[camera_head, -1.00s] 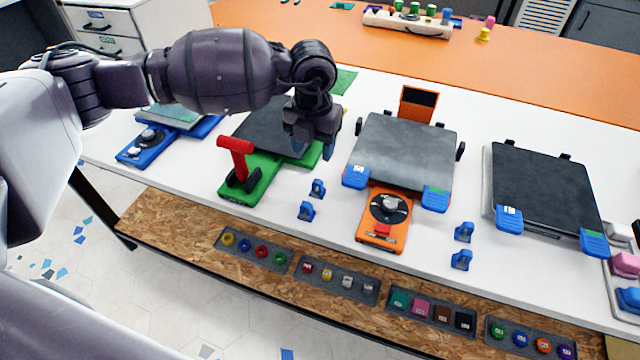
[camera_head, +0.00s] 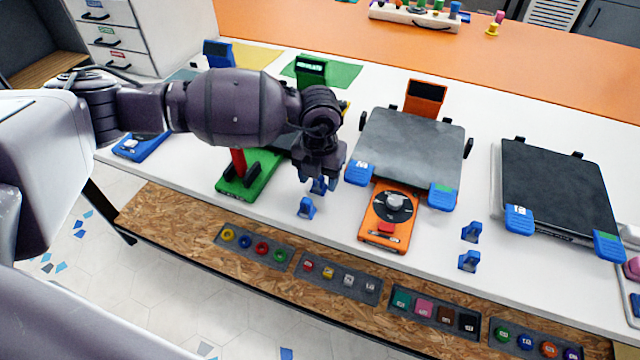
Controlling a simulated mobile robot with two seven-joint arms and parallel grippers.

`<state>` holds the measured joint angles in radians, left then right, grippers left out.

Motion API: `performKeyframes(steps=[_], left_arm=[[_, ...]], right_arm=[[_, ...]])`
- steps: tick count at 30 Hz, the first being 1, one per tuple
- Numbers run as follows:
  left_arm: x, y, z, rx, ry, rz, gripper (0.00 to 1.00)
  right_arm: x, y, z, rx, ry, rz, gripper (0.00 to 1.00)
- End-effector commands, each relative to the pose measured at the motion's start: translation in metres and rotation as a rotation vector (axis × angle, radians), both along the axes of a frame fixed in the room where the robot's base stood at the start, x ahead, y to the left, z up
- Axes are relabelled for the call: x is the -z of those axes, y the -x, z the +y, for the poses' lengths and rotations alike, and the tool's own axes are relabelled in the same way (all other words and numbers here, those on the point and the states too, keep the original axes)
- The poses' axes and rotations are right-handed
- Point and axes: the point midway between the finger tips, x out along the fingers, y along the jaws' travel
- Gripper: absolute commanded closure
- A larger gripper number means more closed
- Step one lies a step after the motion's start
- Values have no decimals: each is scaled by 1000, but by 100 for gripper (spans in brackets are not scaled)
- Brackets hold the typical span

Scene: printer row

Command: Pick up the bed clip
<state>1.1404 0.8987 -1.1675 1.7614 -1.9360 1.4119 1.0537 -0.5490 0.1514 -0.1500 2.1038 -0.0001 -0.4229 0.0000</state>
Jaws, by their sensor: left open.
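Small blue bed clips stand on the white table. One clip (camera_head: 319,187) is at the fingertips of my left gripper (camera_head: 318,181), partly hidden by it. The gripper points down and is open, with its fingers around or just above this clip; I cannot tell whether they touch it. A second loose clip (camera_head: 306,208) stands just in front. Two more loose clips, a rear one (camera_head: 471,232) and a front one (camera_head: 468,261), stand farther right. Other blue clips sit on the front corners of the grey bed (camera_head: 410,145) and the black bed (camera_head: 555,185). My right gripper is not in view.
The orange printer base (camera_head: 389,232) is right of the gripper. The green printer base (camera_head: 240,186) with its red post is left, partly hidden behind my arm. A wooden shelf (camera_head: 180,215) with trays of small parts runs below the table's front edge.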

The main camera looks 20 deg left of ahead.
Motion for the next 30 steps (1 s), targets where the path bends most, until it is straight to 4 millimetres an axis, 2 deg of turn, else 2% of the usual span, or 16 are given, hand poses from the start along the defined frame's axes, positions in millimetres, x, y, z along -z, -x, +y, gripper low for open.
performKeyframes(steps=[1, 3, 10, 20, 30], left_arm=[[9, 0, 0, 0, -1, 4, 46], [12, 0, 1, 0, -1, 2, 46], [11, 0, 1, 0, -1, -1, 47], [11, 0, 1, 0, -1, -1, 98], [4, -1, 1, 0, 0, -3, 99]], right_arm=[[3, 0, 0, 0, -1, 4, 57], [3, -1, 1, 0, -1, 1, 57], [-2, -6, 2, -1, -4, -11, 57], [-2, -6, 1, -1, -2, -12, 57], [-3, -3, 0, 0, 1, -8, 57]])
